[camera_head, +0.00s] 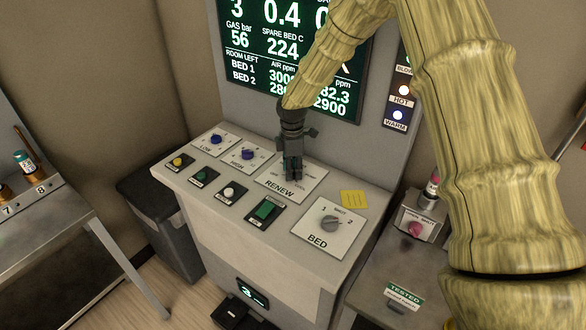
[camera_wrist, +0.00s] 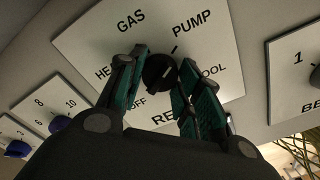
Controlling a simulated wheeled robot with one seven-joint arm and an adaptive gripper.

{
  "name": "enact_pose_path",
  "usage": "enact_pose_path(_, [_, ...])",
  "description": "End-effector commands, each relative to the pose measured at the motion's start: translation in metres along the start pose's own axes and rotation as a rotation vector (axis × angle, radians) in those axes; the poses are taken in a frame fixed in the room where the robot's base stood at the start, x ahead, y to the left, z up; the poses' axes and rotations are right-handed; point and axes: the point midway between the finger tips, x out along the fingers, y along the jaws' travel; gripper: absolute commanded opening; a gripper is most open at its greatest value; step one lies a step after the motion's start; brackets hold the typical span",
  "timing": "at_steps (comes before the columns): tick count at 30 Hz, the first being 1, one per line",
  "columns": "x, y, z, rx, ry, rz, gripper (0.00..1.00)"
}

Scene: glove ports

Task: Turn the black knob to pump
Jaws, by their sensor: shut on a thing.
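The black knob (camera_wrist: 159,72) sits in the middle of the white RENEW plate (camera_wrist: 85,45), seen in the wrist view. Printed around it are GAS, PUMP, COOL, OFF and a partly covered word starting HE. A short dark mark lies between the knob and PUMP. A small pale line shows on the knob, but its exact heading is hard to read. My gripper (camera_wrist: 163,80) is shut on the knob, one finger on each side. In the head view my gripper (camera_head: 292,172) points down onto the RENEW plate (camera_head: 308,187) and hides the knob.
Blue knobs (camera_head: 247,154) and several push buttons (camera_head: 229,194) lie left of my gripper. The grey BED knob (camera_head: 333,222) and yellow note (camera_head: 353,199) are to the right. A display (camera_head: 262,45) rises behind.

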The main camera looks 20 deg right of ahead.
Motion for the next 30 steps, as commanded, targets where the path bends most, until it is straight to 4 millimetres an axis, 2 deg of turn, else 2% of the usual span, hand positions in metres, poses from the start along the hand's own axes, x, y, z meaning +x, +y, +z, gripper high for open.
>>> enact_pose_path(4, [-0.003, 0.004, 0.000, 0.000, 0.002, 0.009, 0.11])
enact_pose_path(5, [-0.003, 0.004, 0.000, 0.000, 0.002, 0.009, 0.40])
enact_pose_path(8, [-0.003, 0.003, 0.000, 0.000, 0.001, 0.007, 0.58])
enact_pose_path(20, [-0.005, 0.002, 0.000, -0.001, 0.001, 0.004, 0.58])
enact_pose_path(23, [-0.014, 0.002, 0.000, -0.001, 0.001, 0.004, 0.58])
enact_pose_path(30, [-0.055, 0.002, 0.000, 0.000, 0.002, 0.005, 0.58])
